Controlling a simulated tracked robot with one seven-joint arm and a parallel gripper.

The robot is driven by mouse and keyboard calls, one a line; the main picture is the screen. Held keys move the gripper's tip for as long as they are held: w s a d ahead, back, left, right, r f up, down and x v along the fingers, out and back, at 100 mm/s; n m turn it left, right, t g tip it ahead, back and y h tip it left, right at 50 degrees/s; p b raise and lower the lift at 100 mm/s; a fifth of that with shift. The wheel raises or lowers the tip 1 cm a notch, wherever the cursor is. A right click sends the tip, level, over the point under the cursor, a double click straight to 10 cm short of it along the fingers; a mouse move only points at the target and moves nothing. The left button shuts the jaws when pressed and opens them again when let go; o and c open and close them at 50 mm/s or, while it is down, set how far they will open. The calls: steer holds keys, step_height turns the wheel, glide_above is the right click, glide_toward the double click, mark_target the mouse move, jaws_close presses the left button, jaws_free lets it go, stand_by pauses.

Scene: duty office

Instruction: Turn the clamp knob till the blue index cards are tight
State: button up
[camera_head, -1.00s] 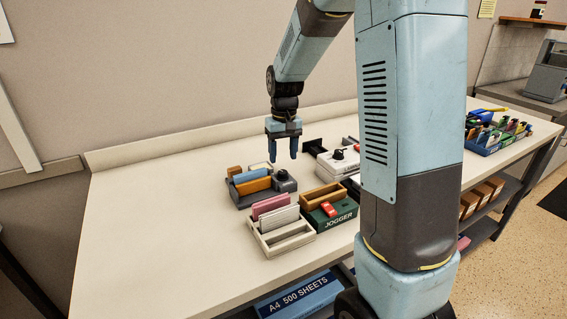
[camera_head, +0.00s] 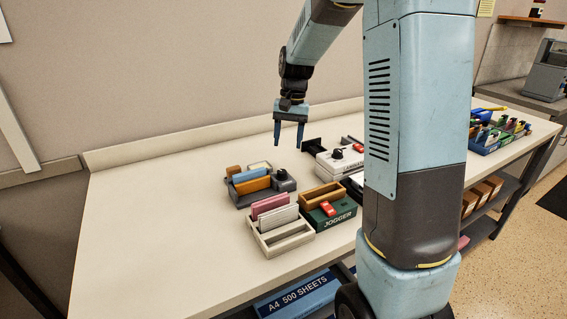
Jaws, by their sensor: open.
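The blue index cards (camera_head: 249,174) stand upright in a dark grey holder (camera_head: 241,200), behind an orange-brown block or card stack (camera_head: 253,184). A small black knob (camera_head: 281,174) sits on a grey block at the holder's right end; it looks like the clamp knob. My gripper (camera_head: 288,147) points down, open and empty, in the air above and behind the knob, clear of it. I cannot tell from here how tight the cards are.
A pale tray (camera_head: 285,244) with pink and white cards stands in front. A green jogger (camera_head: 331,217) with a wooden tray is to its right. A white device (camera_head: 338,165) with another black knob stands behind. The table's left half is clear.

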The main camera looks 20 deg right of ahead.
mark_target(282, 171)
steer(key=w+d+r+m+y, duration=0.1)
steer(key=d+r+m+y, duration=0.25)
steer(key=m, duration=0.55)
steer(key=shift+g+h, duration=0.35)
steer(key=shift+g, duration=0.05)
steer(key=x, duration=1.3)
steer(key=shift+a+f, duration=0.3)
steer(key=shift+w, duration=0.1)
steer(key=c, duration=1)
